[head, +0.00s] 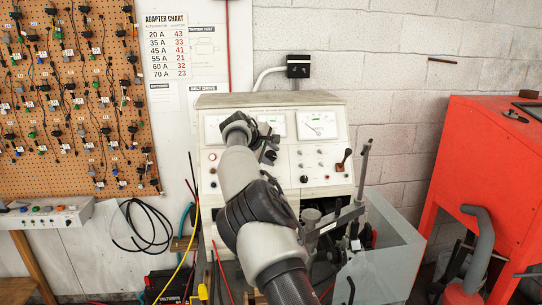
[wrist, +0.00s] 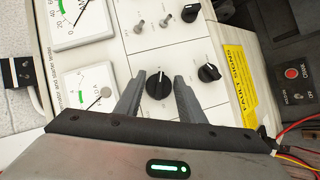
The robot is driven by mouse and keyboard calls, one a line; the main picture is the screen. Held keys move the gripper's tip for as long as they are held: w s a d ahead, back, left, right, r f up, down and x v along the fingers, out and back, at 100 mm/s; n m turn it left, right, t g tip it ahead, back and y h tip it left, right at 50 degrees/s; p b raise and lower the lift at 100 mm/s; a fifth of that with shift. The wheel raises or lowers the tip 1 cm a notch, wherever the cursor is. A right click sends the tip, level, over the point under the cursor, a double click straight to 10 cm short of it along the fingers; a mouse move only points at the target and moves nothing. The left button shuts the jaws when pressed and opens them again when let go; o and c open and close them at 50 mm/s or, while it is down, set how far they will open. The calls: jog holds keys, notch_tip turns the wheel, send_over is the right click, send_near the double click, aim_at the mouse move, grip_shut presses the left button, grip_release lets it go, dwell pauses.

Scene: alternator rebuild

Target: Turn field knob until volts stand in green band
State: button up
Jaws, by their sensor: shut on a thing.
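The test bench panel (head: 325,165) stands against the wall, with three gauges along its top. My gripper (head: 267,150) is at the panel, below the middle gauge (head: 272,124). In the wrist view, my gripper (wrist: 159,80) has one finger on each side of a round black knob (wrist: 158,88) and is shut on it. The knob's white mark points toward the picture's top. Two gauges with green bands show at the left, an upper gauge (wrist: 78,18) and a lower gauge (wrist: 82,92). Their names and exact readings are too small or cut off to tell.
Two other black knobs (wrist: 208,72) and toggle switches (wrist: 140,27) sit close to my fingers. A yellow label (wrist: 238,85) is on the panel's edge. A red cabinet (head: 485,160) is farther right.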

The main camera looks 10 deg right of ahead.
jog(key=o, duration=1)
jog(key=shift+o, duration=0.2)
jog(key=b+v, duration=0.4)
jog(key=v, duration=1.3)
jog(key=shift+s, duration=0.2)
jog(key=shift+a+r, duration=0.1)
jog(key=shift+r, duration=0.05)
